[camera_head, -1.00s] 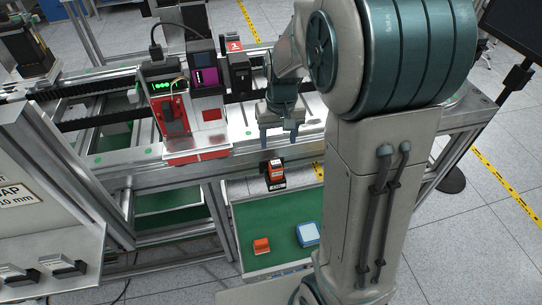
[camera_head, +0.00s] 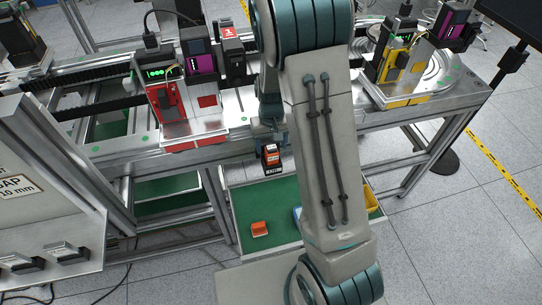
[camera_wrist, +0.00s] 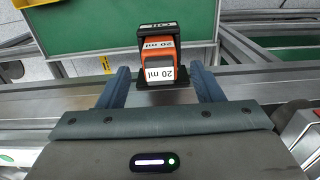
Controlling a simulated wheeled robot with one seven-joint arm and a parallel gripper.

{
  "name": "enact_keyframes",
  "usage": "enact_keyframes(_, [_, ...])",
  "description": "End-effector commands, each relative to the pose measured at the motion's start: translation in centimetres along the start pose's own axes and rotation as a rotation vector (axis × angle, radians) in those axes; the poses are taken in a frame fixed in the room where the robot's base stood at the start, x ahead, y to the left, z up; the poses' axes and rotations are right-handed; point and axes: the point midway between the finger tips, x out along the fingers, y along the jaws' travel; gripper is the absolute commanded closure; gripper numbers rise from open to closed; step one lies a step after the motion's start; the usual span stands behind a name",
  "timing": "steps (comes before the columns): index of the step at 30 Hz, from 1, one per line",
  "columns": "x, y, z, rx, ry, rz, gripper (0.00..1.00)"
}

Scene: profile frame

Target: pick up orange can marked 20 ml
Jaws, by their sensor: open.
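The orange can marked 20 ml (camera_wrist: 157,50) is a boxy orange piece with white "20 ml" labels, set in a black holder (camera_wrist: 146,32). In the head view the can (camera_head: 271,150) is at the front edge of the metal bench, above the green tray. My gripper (camera_wrist: 160,70) is open, with one blue-grey finger on each side of the can in the wrist view. I cannot tell how deep the fingers reach or whether they touch it.
A red machine module (camera_head: 187,118) stands left of my arm and a yellow one (camera_head: 402,72) to the right. The green tray (camera_head: 285,200) below holds a small orange block (camera_head: 260,229), a mostly hidden blue-white item and a yellow bin (camera_head: 371,200).

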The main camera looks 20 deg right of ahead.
Motion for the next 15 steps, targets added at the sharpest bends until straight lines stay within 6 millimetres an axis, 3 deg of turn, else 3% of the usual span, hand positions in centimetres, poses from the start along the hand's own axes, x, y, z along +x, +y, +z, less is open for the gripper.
enact_keyframes(7, [3.2,0.0,0.4,0.000,-0.005,0.000,0.40])
enact_keyframes(15, [4.2,0.0,0.4,0.001,-0.001,0.000,0.40])
